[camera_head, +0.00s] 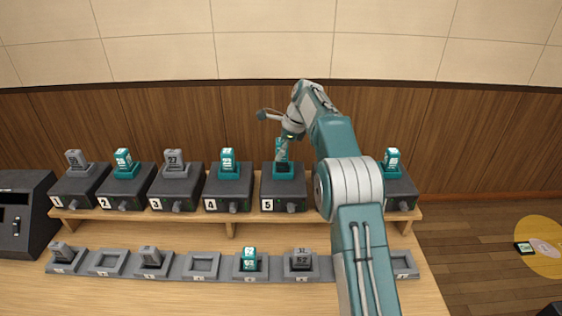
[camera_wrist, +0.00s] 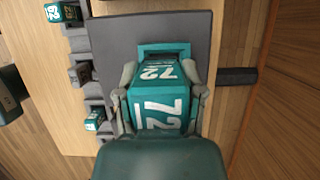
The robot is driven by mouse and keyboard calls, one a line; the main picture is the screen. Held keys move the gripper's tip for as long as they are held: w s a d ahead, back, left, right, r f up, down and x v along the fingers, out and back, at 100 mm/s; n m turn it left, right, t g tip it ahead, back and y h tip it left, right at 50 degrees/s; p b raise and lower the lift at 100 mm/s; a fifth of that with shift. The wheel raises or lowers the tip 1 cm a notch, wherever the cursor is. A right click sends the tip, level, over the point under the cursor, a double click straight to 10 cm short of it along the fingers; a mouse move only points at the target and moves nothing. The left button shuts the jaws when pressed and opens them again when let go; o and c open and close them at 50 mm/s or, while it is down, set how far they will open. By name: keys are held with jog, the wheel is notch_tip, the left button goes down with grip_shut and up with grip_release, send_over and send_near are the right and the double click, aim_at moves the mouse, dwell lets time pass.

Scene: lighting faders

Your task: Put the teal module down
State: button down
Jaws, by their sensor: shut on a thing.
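A teal module marked 72 (camera_wrist: 160,109) is between the two fingers of my gripper (camera_wrist: 162,92) in the wrist view. My gripper (camera_head: 281,148) is shut on it over box 5 (camera_head: 292,207) in the head view. The teal socket (camera_head: 283,172) on top of box 5 is directly below it. A part of the socket (camera_wrist: 164,48) also shows past the module in the wrist view. My gripper hides most of the module in the head view. I cannot tell whether the module's bottom is fully in the socket.
Teal modules stand on box 2 (camera_head: 123,158), box 4 (camera_head: 228,158) and a box at right (camera_head: 392,158). Grey modules stand on boxes 1 (camera_head: 75,159) and 3 (camera_head: 174,160). A front row of grey trays (camera_head: 201,264) holds several modules. My arm hides part of both rows.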

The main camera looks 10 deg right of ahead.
jog(key=shift+w+d+f, duration=0.15)
jog(key=shift+f, duration=1.8)
jog(key=shift+f, duration=0.1)
jog(key=shift+c, duration=1)
grip_release()
jog(key=v, duration=1.2)
